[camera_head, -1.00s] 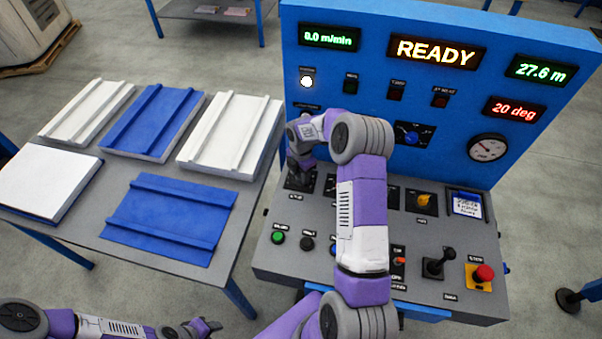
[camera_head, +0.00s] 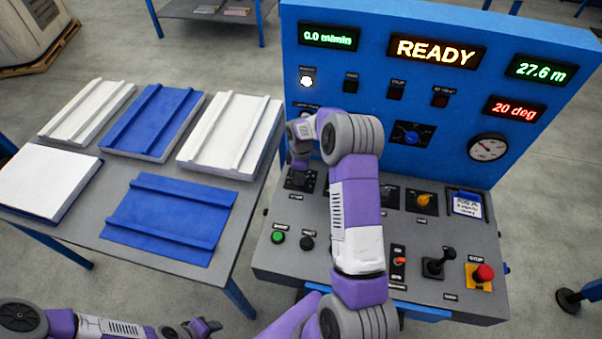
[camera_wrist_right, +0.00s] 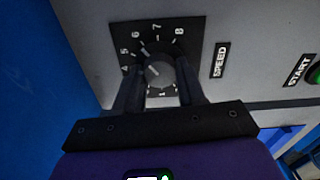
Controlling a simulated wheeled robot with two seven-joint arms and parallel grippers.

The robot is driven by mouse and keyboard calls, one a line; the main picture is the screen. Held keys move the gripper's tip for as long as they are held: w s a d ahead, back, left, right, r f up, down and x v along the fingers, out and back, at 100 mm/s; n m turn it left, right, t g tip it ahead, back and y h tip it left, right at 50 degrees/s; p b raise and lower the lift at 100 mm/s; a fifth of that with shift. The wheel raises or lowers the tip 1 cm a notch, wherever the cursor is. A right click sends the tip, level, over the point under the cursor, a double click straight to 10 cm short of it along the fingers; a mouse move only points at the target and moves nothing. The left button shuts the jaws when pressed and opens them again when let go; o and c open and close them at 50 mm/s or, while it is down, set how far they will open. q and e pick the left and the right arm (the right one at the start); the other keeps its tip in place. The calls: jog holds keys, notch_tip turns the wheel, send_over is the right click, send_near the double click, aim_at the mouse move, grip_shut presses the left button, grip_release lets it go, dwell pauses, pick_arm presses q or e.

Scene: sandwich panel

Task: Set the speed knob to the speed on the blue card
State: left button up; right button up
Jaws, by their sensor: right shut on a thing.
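The speed knob (camera_wrist_right: 158,72) shows in the right wrist view, on a black dial plate with white numbers and the label SPEED. My right gripper (camera_wrist_right: 161,88) is shut on the knob, with one finger at each side. In the head view my right gripper (camera_head: 299,172) is at the panel's back left and hides the knob. The blue card (camera_head: 467,205) sits in a holder at the panel's right; its writing is too small to read. My left gripper (camera_head: 205,326) is low at the left, away from the panel.
The upright display (camera_head: 435,51) reads READY. A table with white and blue panels (camera_head: 170,217) stands at left.

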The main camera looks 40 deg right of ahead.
jog(key=shift+m, duration=0.6)
jog(key=o, duration=1.1)
jog(key=shift+c, duration=0.2)
jog(key=shift+r, duration=0.1)
notch_tip(320, 180, up, 8)
jog(key=shift+f+p, duration=0.25)
jog(key=shift+p, duration=0.35)
